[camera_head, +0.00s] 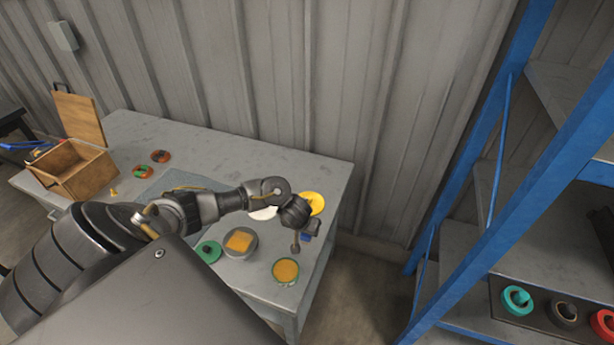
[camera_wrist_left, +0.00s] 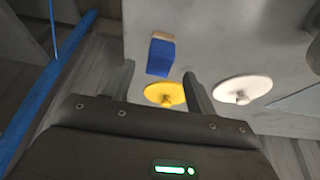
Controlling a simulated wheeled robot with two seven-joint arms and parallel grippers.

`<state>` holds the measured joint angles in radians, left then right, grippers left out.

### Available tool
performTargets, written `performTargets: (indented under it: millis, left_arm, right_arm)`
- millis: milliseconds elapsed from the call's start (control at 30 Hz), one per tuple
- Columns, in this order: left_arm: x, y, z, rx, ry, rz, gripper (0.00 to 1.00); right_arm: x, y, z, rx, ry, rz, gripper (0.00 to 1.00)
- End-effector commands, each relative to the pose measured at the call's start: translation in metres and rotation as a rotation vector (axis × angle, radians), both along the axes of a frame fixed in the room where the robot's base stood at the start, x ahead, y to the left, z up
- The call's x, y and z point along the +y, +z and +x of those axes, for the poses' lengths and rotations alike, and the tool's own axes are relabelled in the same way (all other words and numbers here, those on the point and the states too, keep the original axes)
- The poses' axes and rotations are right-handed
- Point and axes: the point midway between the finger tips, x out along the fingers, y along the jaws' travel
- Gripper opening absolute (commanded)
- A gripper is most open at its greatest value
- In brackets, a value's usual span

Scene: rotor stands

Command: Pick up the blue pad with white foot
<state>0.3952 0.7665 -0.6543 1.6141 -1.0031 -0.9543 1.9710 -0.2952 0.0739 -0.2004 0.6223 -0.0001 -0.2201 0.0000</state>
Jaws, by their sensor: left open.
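The blue pad (camera_wrist_left: 161,57) lies on the grey table near its edge in the left wrist view. A tan strip runs along its far end; I see no clearly white foot. A little of the blue pad (camera_head: 306,238) also shows in the head view, mostly hidden by my gripper. My left gripper (camera_wrist_left: 158,69) is open and empty, with its two fingers on either side of the line to the pad and the pad just beyond the tips. In the head view the left gripper (camera_head: 303,239) hangs over the table's right end. My right gripper is not in view.
A yellow disc (camera_wrist_left: 165,94) and a white disc (camera_wrist_left: 242,89), each with a knob, lie close by. Green-rimmed (camera_head: 286,271) and grey (camera_head: 240,243) round stands with yellow tops are nearer. A wooden box (camera_head: 77,172) stands left. A blue-framed shelf (camera_head: 480,170) is right.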

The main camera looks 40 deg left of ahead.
Motion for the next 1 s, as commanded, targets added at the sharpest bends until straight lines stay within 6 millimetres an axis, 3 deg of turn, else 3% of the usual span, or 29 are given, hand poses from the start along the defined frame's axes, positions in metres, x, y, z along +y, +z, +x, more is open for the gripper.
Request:
performTargets:
  millis: [233, 567, 1000]
  left_arm:
    - [0.004, -0.036, 0.013, 0.002, 0.002, 0.001, 0.56]
    - [0.004, -0.042, 0.017, -0.001, 0.000, 0.001, 0.56]
    - [0.004, -0.042, 0.017, 0.000, 0.000, 0.000, 0.05]
  right_arm:
    - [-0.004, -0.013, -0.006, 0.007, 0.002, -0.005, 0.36]
    - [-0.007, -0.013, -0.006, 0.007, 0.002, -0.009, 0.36]
    - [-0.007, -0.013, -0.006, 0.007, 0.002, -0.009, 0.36]
